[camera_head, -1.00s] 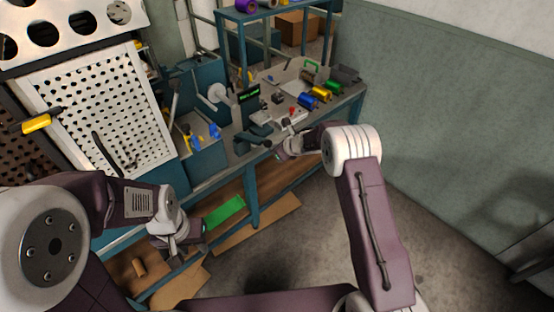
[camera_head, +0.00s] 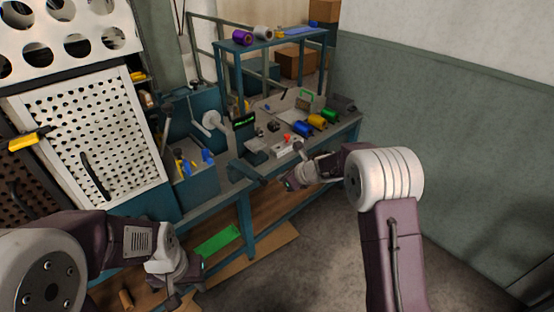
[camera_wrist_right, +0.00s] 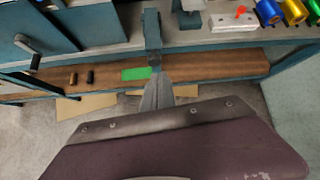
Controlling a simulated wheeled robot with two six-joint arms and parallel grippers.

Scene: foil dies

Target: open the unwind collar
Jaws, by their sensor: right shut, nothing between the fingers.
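A white disc (camera_head: 211,120) stands on the machine at the left of the bench, and this may be the unwind side. I cannot pick out the collar itself for sure. My right gripper (camera_head: 290,183) is in front of the bench's front edge, apart from the machine. In the right wrist view its fingers (camera_wrist_right: 157,90) are shut and empty, below a dark blue bar (camera_wrist_right: 152,30) that juts from the bench. My left gripper (camera_head: 172,297) hangs low at the lower left, away from the bench top; its fingers are too unclear to tell.
Blue, yellow and green foil rolls (camera_head: 316,122) lie at the bench's right. A small display (camera_head: 245,120) and a white box with a red knob (camera_head: 288,143) stand mid-bench. A perforated white panel (camera_head: 95,135) is at left. A green sheet (camera_head: 216,240) lies below. Floor at right is clear.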

